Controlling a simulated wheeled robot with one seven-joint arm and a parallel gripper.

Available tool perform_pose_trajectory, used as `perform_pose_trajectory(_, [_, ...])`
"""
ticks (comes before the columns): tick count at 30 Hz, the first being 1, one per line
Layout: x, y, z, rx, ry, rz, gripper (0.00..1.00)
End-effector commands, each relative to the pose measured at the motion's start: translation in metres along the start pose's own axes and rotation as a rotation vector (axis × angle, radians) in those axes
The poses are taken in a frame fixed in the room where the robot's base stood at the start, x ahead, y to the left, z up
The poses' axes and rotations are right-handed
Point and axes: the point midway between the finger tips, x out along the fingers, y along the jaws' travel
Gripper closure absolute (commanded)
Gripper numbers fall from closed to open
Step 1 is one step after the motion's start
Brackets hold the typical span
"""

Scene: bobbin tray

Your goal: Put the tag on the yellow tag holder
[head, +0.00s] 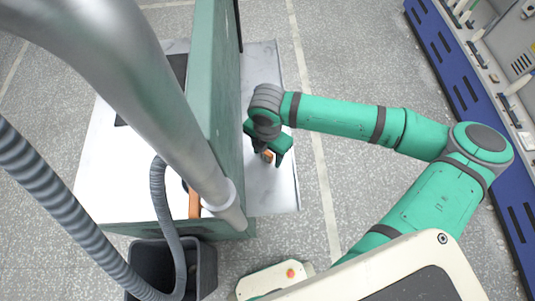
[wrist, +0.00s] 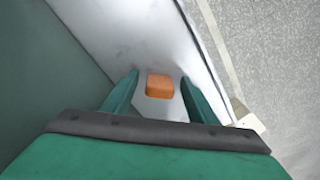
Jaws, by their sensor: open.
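A small orange block (head: 268,155) lies on the narrow pale metal shelf right of the green panel. It may be the tag, but I cannot tell. My gripper (head: 266,158) is open above the shelf, pointing down, with the block showing between its fingers. In the wrist view, the orange block (wrist: 160,86) sits between the two green fingertips of my gripper (wrist: 159,77), with gaps on both sides. Nothing is held. I cannot make out a yellow tag holder in either view.
A tall green panel (head: 219,60) stands close left of my gripper. Left of it is a white tabletop (head: 95,160), with a black bin (head: 205,265) below. A blue cabinet (head: 455,75) stands far right. Open speckled floor lies right of the shelf (head: 285,200).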

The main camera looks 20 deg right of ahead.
Motion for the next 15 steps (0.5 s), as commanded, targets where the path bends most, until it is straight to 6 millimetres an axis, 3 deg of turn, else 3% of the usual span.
perform_pose_trajectory(5, [0.0002,0.0004,-0.0002,-0.001,0.0,0.0,0.47])
perform_pose_trajectory(11, [0.0,0.0005,-0.0004,-0.001,0.0,0.0,0.9])
perform_pose_trajectory(15, [-0.0001,-0.0006,0.0008,0.001,0.0,0.0,0.94])
